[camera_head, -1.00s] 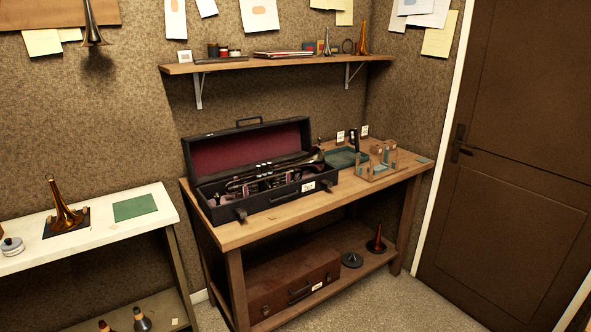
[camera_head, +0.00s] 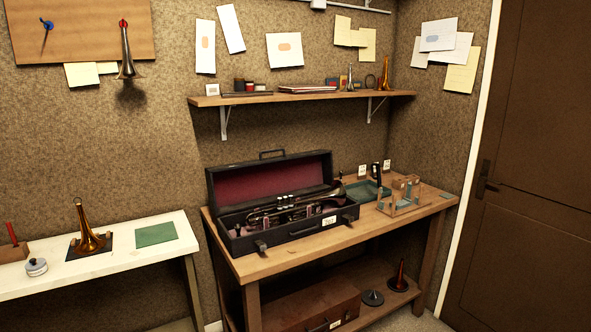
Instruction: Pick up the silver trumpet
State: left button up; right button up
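A silver trumpet (camera_head: 292,207) lies in an open black case (camera_head: 292,232) with a dark red lining, on the wooden workbench. Its bell points to the right and its valves show near the middle. The case lid stands open at the back, and the front wall hides the lower part of the trumpet. Neither of my grippers shows in the head view.
The wooden workbench (camera_head: 251,267) also holds a green tray (camera_head: 366,190) and a wooden stand (camera_head: 403,197) on the right. A wall shelf (camera_head: 300,97) hangs above. A white table (camera_head: 110,262) with a brass bell (camera_head: 90,236) stands left; a door (camera_head: 530,170) is right.

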aim_at(337, 193)
jog(key=u, duration=0.3)
jog(key=i+j+z, duration=0.1)
jog(key=i+j, duration=0.3)
jog(key=j, duration=0.25)
jog(key=i+l, duration=0.25)
jog(key=i+l+u, duration=0.1)
jog(key=i+l, duration=0.15)
jog(key=l, duration=0.25)
jog(key=i+l+u, duration=0.1)
jog(key=i+l, duration=0.35)
jog(key=l, duration=0.35)
